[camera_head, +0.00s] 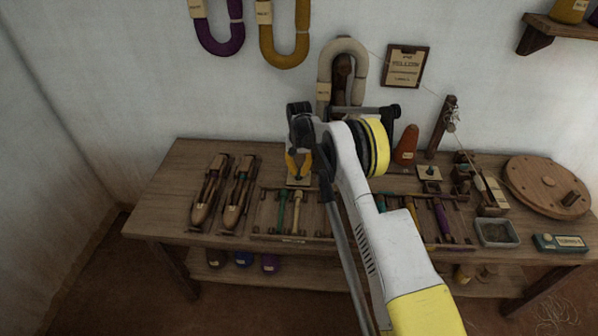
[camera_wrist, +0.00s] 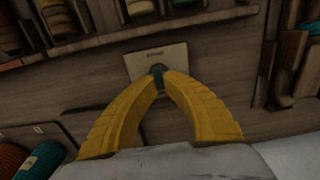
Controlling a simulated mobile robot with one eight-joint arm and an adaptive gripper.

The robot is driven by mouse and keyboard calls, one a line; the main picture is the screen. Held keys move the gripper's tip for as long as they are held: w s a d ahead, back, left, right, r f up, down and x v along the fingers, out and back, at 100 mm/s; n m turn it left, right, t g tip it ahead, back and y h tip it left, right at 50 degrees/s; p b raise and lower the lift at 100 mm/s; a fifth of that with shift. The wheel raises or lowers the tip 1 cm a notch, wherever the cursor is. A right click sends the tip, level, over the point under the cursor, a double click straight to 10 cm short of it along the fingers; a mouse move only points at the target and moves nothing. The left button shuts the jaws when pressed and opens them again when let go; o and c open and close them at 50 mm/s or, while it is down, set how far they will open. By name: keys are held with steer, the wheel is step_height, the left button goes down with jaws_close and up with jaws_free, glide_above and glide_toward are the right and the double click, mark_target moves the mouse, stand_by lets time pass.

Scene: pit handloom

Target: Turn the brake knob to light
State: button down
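A pale square plate (camera_wrist: 140,62) lies on the wooden bench, with a small dark teal knob (camera_wrist: 158,78) standing on it. I take this to be the brake knob; its markings cannot be read. My gripper (camera_wrist: 161,75) has its yellow fingertips on both sides of the knob, with no clear gap, so it appears shut on it. In the head view my gripper (camera_head: 298,176) points down over the same plate (camera_head: 298,183), left of centre on the bench. The fingers mostly hide the knob there.
Two wooden shuttles (camera_head: 238,195) lie left of the gripper. A rack with coloured bobbins (camera_head: 282,209) is in front. Another pale plate with a dark piece (camera_head: 429,173), an orange cone (camera_head: 406,145), a metal tray (camera_head: 496,232) and a round wooden disc (camera_head: 547,187) are to the right.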

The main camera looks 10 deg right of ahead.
steer(key=c, duration=1.5)
jaws_free()
step_height(320, 180, up, 12)
